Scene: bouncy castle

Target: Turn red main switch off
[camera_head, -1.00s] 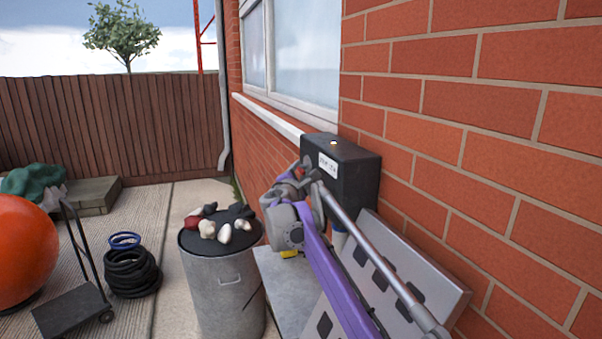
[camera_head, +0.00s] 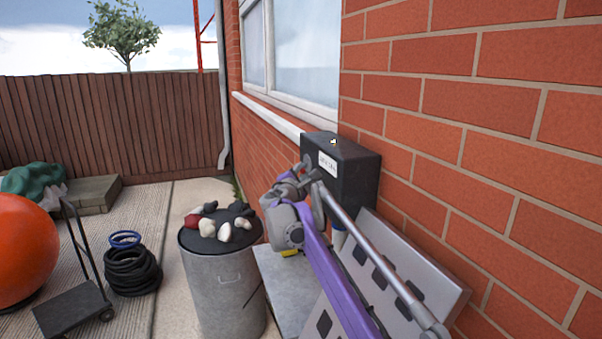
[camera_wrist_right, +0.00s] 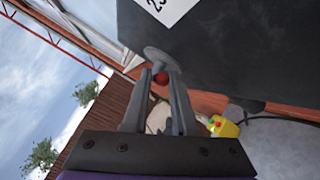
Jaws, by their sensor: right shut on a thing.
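A black box (camera_head: 357,181) with a white label is fixed to the brick wall in the head view. In the head view the switch is hidden by the gripper. My left gripper is not in view.
A metal bin (camera_head: 222,285) with stones on its lid stands left of my arm. A grey panel (camera_head: 415,275) with dark slots leans by the wall. A yellow item (camera_wrist_right: 224,127) lies below the box. A hand truck (camera_head: 75,305) and black coils (camera_head: 132,272) are left.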

